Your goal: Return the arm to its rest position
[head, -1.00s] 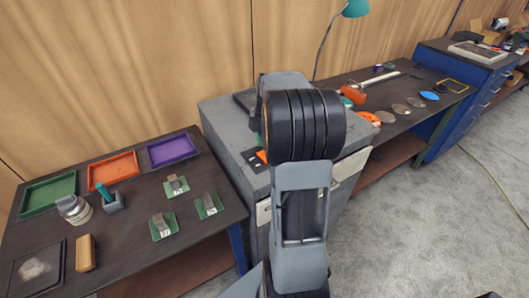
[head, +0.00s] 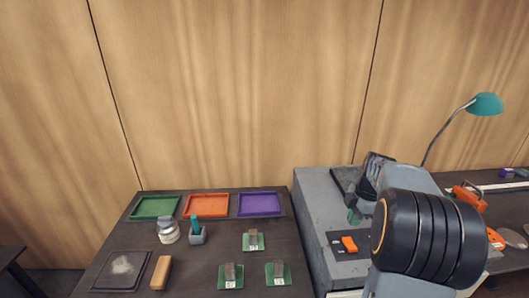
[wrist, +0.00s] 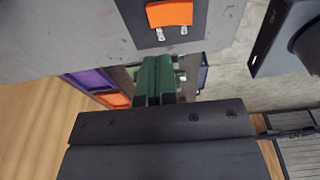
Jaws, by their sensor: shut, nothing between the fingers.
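My arm stands at the right of the head view, in front of the grey cabinet. The gripper is empty.
The grey cabinet (head: 315,215) carries an orange part (head: 349,244) on a dark mat. A teal lamp (head: 486,104) stands at right.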

